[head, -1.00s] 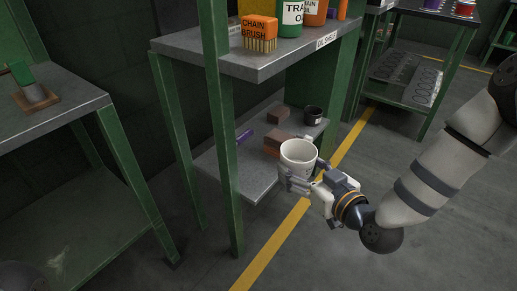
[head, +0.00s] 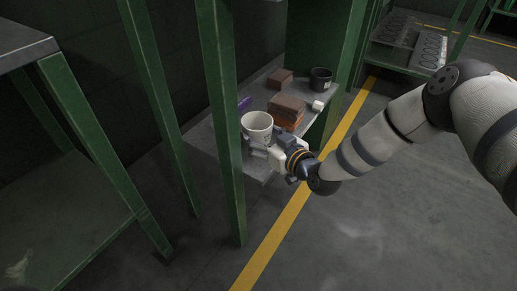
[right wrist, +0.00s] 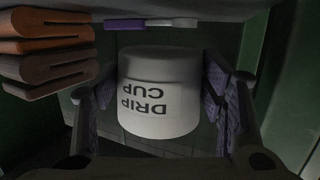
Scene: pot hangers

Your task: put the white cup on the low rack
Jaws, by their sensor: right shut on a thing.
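The white cup (head: 257,125) is upright in my right gripper (head: 266,150), over the front part of the low rack (head: 258,92), a grey shelf between green posts. In the right wrist view the cup (right wrist: 160,95) appears upside down, with "DRIP CUP" lettering, between the two fingers (right wrist: 155,100), which are shut on it. A strip of dark space shows between its base and the rack (right wrist: 210,8), so it seems slightly above the surface. My left gripper is not in view.
Stacked brown blocks (head: 287,108) stand right of the cup. A small brown block (head: 280,79), a black cup (head: 320,79), a small white item (head: 318,105) and a purple item (head: 244,103) are also on the rack. A green post (head: 225,120) stands close left of the cup.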

